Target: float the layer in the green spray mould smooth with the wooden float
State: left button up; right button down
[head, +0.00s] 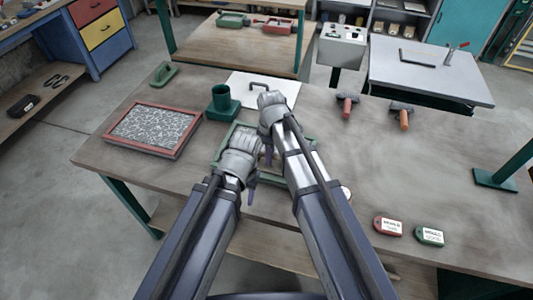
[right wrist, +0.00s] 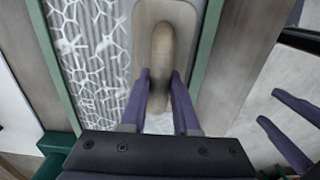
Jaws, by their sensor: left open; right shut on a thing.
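The green spray mould (head: 304,180) lies on the table in front of me, mostly hidden by my arms in the head view. In the right wrist view its green rim (right wrist: 209,55) frames a grey layer (right wrist: 88,55) with a white web of fibres on the left. The wooden float (right wrist: 188,45) lies over the layer near the right rim. My right gripper (right wrist: 160,80) is shut on its handle; it also shows in the head view (head: 268,158). My left gripper (head: 252,192) is open and empty, over the mould's near left side, and its purple fingers show apart at the right wrist view's right edge.
A red mould (head: 186,143) with a webbed layer lies left of the green one. A green cup-like stand (head: 222,104) and a white board (head: 285,89) with a dark handle stand behind. Two handled tools (head: 347,104) (head: 404,118) lie back right; red (head: 388,226) and green (head: 430,236) tags lie front right.

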jog(key=shift+s+d, duration=0.15)
jog(key=shift+d, duration=0.4)
jog(key=shift+s+d, duration=0.35)
jog(key=shift+d, duration=0.55)
notch_tip(320, 180, up, 7)
jog(key=p, duration=0.7)
jog(key=shift+w, duration=0.1)
pick_arm(q)
notch_tip(320, 180, up, 7)
